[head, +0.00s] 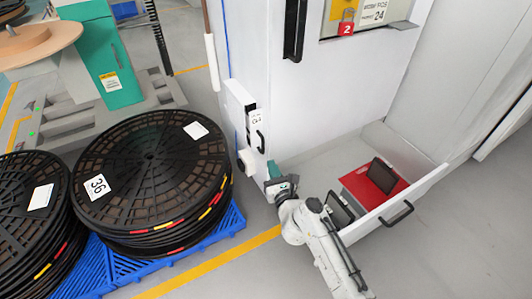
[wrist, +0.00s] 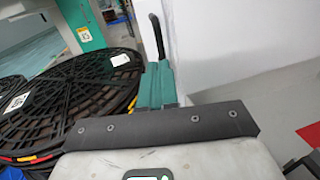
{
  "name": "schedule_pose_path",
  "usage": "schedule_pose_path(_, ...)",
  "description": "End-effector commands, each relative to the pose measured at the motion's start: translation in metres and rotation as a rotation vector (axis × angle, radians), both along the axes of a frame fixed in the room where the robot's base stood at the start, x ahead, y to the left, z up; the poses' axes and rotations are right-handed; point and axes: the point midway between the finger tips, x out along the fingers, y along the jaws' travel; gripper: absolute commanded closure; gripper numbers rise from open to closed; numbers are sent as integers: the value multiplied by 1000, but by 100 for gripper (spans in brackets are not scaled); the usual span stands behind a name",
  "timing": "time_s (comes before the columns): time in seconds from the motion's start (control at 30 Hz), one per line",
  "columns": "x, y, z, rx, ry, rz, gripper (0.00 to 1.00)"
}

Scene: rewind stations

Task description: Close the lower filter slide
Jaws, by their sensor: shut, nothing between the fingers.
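A white slide front (head: 238,98) with a label and a black bar handle (head: 260,142) stands out from the left side of the white cabinet. I cannot tell whether it is the lower filter slide. A small white block (head: 245,161) sits just below it. My gripper (head: 273,170), with teal fingers, is shut and empty, low beside the cabinet corner, below and right of that handle. In the wrist view, the shut fingers (wrist: 157,66) point toward a black handle (wrist: 157,36) close to a white wall. Whether they touch it cannot be told.
An open white drawer or tray (head: 436,178) with a black handle (head: 397,213) holds a red item (head: 366,188), to the right of my arm. Black reels (head: 150,165) on a blue pallet (head: 232,220) stand left. A red padlock (head: 346,22) hangs above. Floor between pallet and cabinet is clear.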

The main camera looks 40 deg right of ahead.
Motion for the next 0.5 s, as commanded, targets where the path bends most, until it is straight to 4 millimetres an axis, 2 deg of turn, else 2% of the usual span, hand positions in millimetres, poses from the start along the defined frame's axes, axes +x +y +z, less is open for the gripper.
schedule_pose_path(0.03,10,-6,0,-2,-1,0,100)
schedule_pose_path(0.2,36,-18,0,-3,-1,1,100)
schedule_pose_path(0.5,57,-30,-1,-2,1,0,100)
